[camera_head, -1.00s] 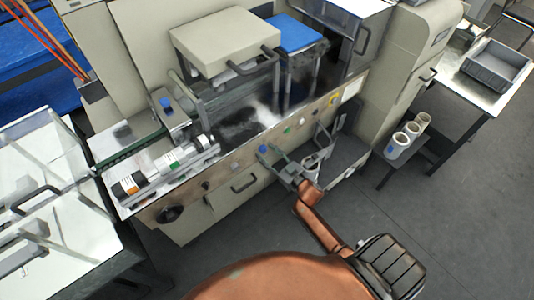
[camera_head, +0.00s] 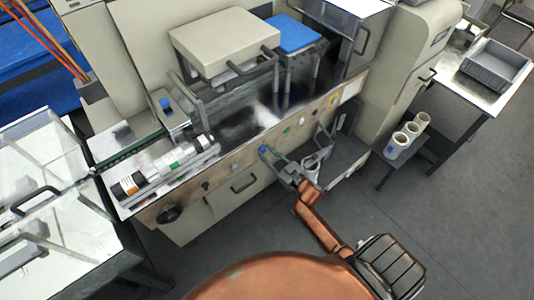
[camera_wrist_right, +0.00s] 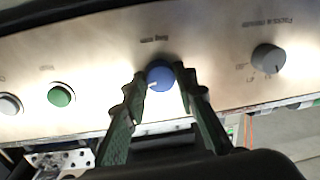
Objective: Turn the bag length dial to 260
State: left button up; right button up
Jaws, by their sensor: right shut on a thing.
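The bag length dial is a small blue knob (camera_head: 263,149) on the front panel of the wrapper. It also shows in the right wrist view (camera_wrist_right: 160,77), under a small upside-down label whose numbers are too small to read. A white pointer mark on the knob faces the lower left in that view. My right gripper (camera_head: 267,152) is at the panel; in the wrist view its two green fingers (camera_wrist_right: 163,82) are shut on the knob, one on each side. The exact setting cannot be read. My left gripper is not in view.
On the same panel sit a green button (camera_wrist_right: 61,95), a pale button (camera_wrist_right: 10,105) and a dark grey knob (camera_wrist_right: 268,58). A drawer handle (camera_head: 243,184) is below the panel. White rolls (camera_head: 398,146) stand at the right. The floor in front is clear.

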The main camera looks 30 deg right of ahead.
jog(key=n+p, duration=0.1)
jog(key=n, duration=0.3)
jog(key=shift+n, duration=1.2)
jog(key=shift+n+g, duration=0.3)
jog(key=shift+n, duration=1.1)
jog(key=o, duration=1.2)
jog(key=shift+r, duration=0.1)
jog(key=shift+c, duration=0.2)
